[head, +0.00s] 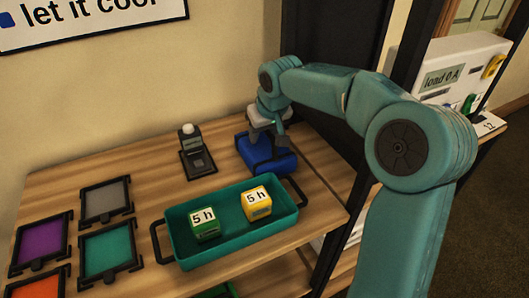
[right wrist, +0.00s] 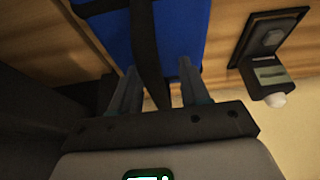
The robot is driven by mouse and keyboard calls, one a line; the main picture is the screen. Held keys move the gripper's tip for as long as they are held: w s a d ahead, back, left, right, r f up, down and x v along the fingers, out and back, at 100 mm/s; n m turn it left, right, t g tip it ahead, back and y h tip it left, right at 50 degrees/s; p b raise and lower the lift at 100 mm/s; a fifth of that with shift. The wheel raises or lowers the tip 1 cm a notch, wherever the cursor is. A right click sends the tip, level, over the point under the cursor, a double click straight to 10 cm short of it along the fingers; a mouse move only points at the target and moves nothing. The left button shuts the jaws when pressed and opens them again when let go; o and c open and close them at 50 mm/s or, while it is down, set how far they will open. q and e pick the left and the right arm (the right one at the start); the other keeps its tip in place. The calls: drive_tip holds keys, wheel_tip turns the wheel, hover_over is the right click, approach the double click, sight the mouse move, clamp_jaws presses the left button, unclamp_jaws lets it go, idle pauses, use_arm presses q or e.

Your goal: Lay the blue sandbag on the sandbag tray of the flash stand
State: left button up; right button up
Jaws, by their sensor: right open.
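The blue sandbag (head: 281,164) lies on the wooden shelf behind the teal tray, with a dark strap over it. My right gripper (head: 267,132) is over the sandbag, pointing down. In the right wrist view the sandbag (right wrist: 187,28) fills the upper middle. There the open fingers of my right gripper (right wrist: 158,78) stand on either side of the dark strap (right wrist: 145,45); I cannot tell whether they touch it. I cannot make out a flash stand with a sandbag tray for sure. My left gripper is not in view.
The teal tray (head: 183,240) holds a green block (head: 204,224) and a yellow block (head: 257,205), both marked "5 h". A small dark device with a white dome (head: 189,129) stands left of the sandbag. Framed colour panels (head: 108,250) lie at left. A dark upright (head: 410,45) stands right.

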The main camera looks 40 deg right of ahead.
clamp_jaws()
drive_tip(key=shift+w, duration=0.1)
idle(1.1)
drive_tip(key=shift+d+r, duration=0.15)
